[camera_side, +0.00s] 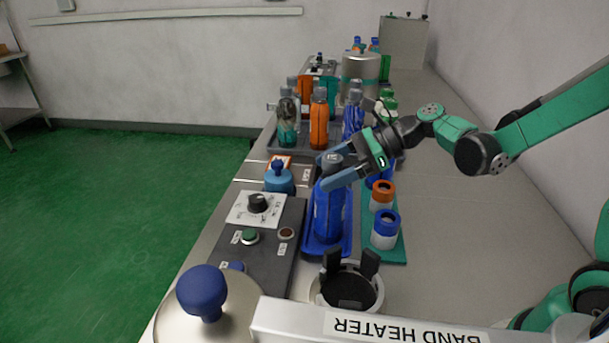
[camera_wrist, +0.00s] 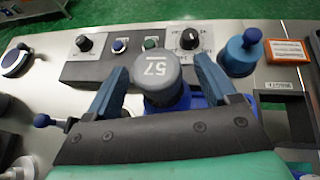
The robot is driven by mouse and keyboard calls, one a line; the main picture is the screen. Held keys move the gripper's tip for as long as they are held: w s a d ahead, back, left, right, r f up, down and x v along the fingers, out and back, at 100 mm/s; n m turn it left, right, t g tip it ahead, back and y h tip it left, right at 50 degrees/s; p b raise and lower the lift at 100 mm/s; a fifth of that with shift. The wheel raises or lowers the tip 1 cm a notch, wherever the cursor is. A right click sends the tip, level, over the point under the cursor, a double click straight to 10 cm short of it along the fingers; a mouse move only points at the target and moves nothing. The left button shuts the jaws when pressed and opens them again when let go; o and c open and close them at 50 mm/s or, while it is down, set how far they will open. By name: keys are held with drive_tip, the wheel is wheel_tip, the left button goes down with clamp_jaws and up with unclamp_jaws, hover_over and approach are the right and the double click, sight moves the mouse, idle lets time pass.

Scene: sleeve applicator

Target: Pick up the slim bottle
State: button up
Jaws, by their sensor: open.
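A slim blue bottle (camera_side: 328,208) with a grey cap stands upright in a blue tray (camera_side: 345,246) in the middle of the side view. In the wrist view my gripper (camera_wrist: 165,82) shows a finger left and right of the cap. The left finger is very close to the cap; I cannot tell whether it touches.
A dark control box (camera_side: 262,240) with knobs stands left of the bottle. A teal rack (camera_side: 396,252) with orange-topped and blue-topped rolls stands to the right. Behind is a tray of bottles (camera_side: 309,138). A round fixture with black jaws (camera_side: 347,289) is in front. The bench at right is clear.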

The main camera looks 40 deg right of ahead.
clamp_jaws()
idle(1.4)
